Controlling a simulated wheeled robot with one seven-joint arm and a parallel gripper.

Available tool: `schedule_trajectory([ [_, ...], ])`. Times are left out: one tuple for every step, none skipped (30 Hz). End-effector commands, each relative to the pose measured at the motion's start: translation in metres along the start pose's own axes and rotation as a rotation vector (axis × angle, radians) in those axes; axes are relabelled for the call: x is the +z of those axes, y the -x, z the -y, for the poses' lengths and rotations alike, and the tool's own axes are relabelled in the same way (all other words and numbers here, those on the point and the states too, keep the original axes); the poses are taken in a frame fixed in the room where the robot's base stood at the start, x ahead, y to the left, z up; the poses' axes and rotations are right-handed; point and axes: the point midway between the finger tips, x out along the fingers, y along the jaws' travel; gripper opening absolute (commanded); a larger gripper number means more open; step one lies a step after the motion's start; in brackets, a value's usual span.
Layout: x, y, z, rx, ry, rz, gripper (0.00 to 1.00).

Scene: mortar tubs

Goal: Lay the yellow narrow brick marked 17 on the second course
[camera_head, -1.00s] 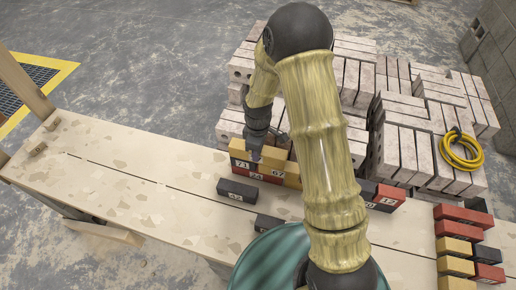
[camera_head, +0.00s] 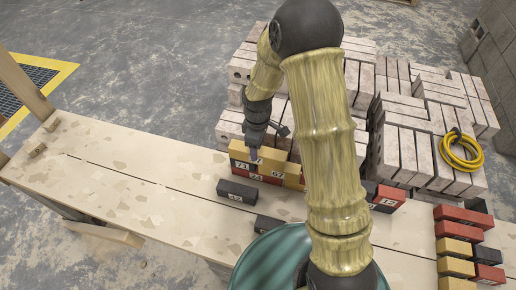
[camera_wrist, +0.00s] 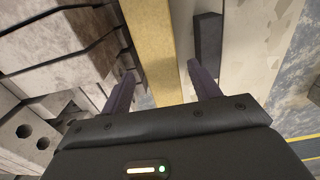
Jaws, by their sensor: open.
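A yellow brick marked 71 (camera_head: 240,164) and a yellow brick marked 67 (camera_head: 276,173) lie in the upper course of a short wall on the plank table. A red brick marked 24 (camera_head: 256,178) shows below them. I cannot make out a mark 17 on any brick. My gripper (camera_head: 253,156) points down at the wall's yellow top. In the wrist view my gripper (camera_wrist: 160,78) is open, its fingers on either side of a long yellow surface (camera_wrist: 151,45). Whether the fingers touch it I cannot tell.
A dark brick marked 42 (camera_head: 237,192) and another dark brick (camera_head: 268,223) lie in front of the wall. Red, yellow and black bricks (camera_head: 455,247) are stacked at right. Pale block piles (camera_head: 405,150) stand behind. The table's left half (camera_head: 120,180) is mostly clear.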

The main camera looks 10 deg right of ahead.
Motion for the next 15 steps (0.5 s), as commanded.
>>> schedule_trajectory([
  [-0.001,0.012,-0.001,0.004,0.0,-0.003,0.62],
  [0.0,0.017,-0.001,0.004,-0.001,-0.003,0.62],
  [0.0,0.026,-0.002,0.005,-0.002,-0.003,0.62],
  [0.001,0.032,-0.002,0.004,-0.003,-0.003,0.62],
  [0.001,0.038,-0.002,0.004,-0.003,-0.003,0.62],
  [0.0,0.046,-0.001,0.004,-0.002,-0.003,0.62],
  [0.001,0.052,-0.002,0.004,-0.003,-0.003,0.62],
  [0.001,0.058,-0.002,0.004,-0.004,-0.003,0.62],
  [0.001,0.065,-0.002,0.004,-0.005,-0.003,0.62],
  [0.002,0.07,-0.002,0.004,-0.005,-0.002,0.62],
  [0.002,0.074,-0.002,0.003,-0.006,-0.002,0.62],
  [0.002,0.079,-0.002,0.003,-0.005,-0.002,0.62],
  [0.001,0.083,-0.002,0.002,-0.005,-0.002,0.62],
  [0.001,0.086,-0.002,0.002,-0.005,-0.002,0.62],
  [0.001,0.088,-0.001,0.001,-0.004,-0.002,0.62],
])
